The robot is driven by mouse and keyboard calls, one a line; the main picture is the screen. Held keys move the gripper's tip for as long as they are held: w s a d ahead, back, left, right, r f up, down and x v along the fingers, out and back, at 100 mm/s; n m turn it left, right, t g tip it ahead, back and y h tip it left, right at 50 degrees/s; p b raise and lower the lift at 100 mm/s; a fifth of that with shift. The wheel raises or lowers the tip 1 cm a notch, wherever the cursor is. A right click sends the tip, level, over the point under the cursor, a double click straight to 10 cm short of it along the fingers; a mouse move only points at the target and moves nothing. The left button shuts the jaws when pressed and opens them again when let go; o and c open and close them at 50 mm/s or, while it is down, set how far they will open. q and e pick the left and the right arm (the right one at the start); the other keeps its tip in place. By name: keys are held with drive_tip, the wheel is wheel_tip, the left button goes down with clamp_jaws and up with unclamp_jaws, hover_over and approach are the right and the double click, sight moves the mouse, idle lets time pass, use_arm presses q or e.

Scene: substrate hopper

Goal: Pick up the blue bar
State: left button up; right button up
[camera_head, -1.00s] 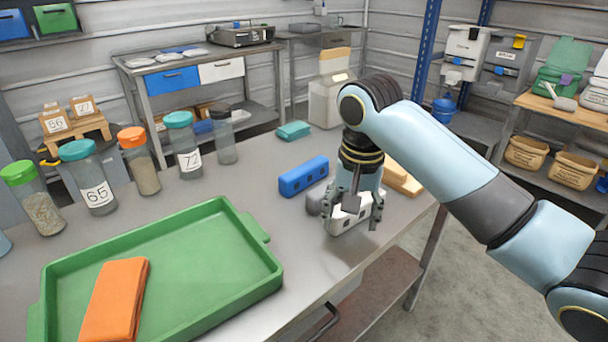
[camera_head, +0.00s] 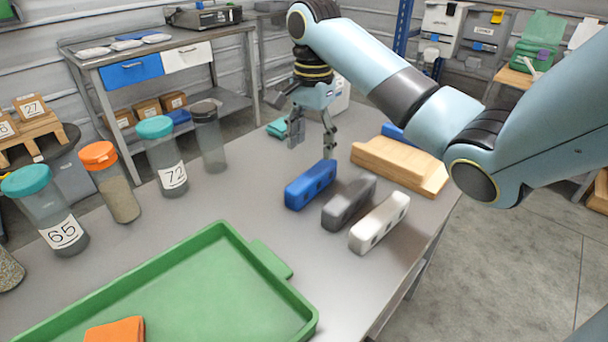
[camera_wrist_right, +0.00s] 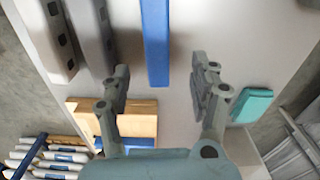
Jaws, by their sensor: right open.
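The blue bar (camera_head: 310,185) lies on the metal table, at the left end of a row with a grey bar (camera_head: 349,202) and a white bar (camera_head: 379,222). My right gripper (camera_head: 312,146) is open and empty, pointing down above the table close to the far end of the blue bar. In the right wrist view, the blue bar (camera_wrist_right: 156,40) lies ahead of the open fingers (camera_wrist_right: 160,72), in line with the gap between them. The fingers look clear of it. My left gripper is not in view.
A wooden block (camera_head: 400,165) stands at the right edge, with another blue item (camera_head: 398,133) behind it. A teal folded cloth (camera_head: 277,128) lies beyond the gripper. A green tray (camera_head: 200,290) with an orange cloth (camera_head: 116,331) is in front. Lidded jars (camera_head: 160,150) line the left.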

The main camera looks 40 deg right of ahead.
sight(312, 173)
drive_tip(key=f, duration=0.3)
drive_tip(key=shift+s, duration=0.25)
drive_tip(key=shift+w+f, duration=0.1)
drive_tip(key=shift+f, duration=0.2)
wheel_tip(312, 173, down, 5)
drive_tip(key=shift+f+b, duration=0.2)
drive_tip(key=shift+b, duration=0.55)
drive_tip(key=c, duration=0.4)
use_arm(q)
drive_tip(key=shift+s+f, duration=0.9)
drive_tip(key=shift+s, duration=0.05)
use_arm(e)
clamp_jaws()
